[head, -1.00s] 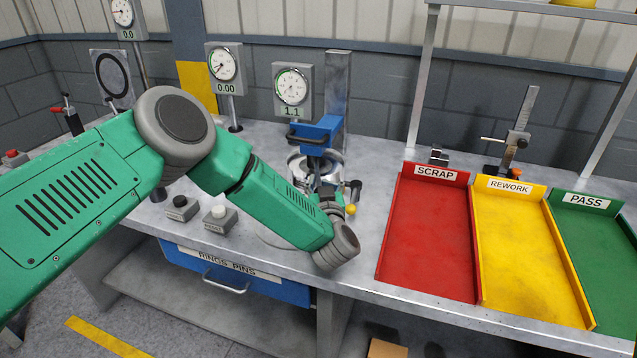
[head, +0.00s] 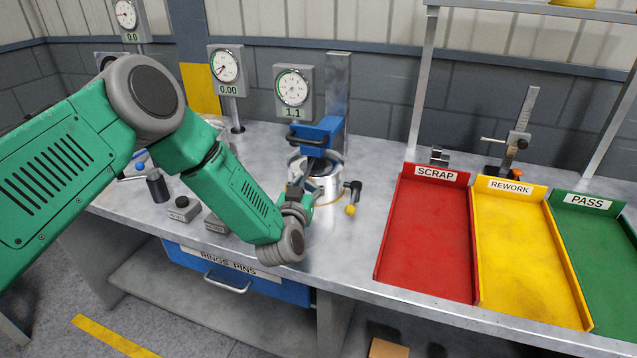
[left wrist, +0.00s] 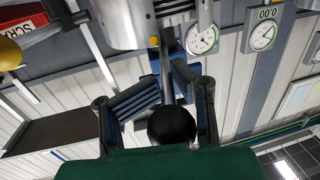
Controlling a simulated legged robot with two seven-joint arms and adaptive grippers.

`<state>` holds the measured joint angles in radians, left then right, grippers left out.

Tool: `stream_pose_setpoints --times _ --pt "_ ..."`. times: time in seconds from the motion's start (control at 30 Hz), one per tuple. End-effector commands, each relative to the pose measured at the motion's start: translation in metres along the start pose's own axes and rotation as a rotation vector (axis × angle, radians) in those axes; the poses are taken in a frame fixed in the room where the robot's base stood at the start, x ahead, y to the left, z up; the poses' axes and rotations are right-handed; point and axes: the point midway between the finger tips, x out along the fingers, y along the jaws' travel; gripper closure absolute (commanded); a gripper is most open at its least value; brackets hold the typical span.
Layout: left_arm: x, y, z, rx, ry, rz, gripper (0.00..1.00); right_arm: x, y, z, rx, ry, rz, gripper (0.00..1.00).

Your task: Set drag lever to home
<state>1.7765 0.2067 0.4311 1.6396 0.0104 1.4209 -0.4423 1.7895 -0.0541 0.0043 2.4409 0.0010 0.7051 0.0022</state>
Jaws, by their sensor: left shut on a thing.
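The round metal fixture (head: 327,190) stands on the bench beneath a blue press head (head: 316,132). A lever with a black ball knob (left wrist: 172,126) extends from the fixture's metal body (left wrist: 124,18) in the left wrist view. My left gripper (head: 298,192) is at the fixture's front left side. In the left wrist view, its fingers (left wrist: 168,98) are shut around the lever's rod, beside the knob. The gripper and wrist hide the lever in the head view. A separate arm with a yellow ball (head: 350,210) is on the fixture's right. My right gripper is out of view.
Dial gauges (head: 293,90) stand behind. Red scrap (head: 425,240), yellow rework (head: 525,255) and green pass (head: 600,230) trays lie to the right. Bare bench separates the fixture from the red tray.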

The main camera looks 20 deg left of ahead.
Motion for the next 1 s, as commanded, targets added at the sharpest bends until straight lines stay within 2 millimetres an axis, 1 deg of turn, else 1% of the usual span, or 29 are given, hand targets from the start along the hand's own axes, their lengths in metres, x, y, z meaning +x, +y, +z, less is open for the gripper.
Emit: stream_pose_setpoints --times 0.03,0.1,0.43,0.7,1.0 --pt "0.002 -0.008 -0.003 0.002 0.005 0.039 1.0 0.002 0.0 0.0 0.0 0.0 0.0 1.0" --pt "0.002 -0.016 -0.002 0.001 0.005 0.096 1.0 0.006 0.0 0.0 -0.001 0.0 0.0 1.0" --pt "0.01 -0.045 -0.002 0.004 0.001 0.325 1.0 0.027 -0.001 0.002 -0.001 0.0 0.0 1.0" --pt "0.015 -0.056 -0.003 0.003 -0.001 0.431 1.0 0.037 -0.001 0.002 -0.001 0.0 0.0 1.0" --pt "0.017 -0.058 -0.004 0.001 -0.002 0.458 1.0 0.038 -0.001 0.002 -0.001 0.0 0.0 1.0"
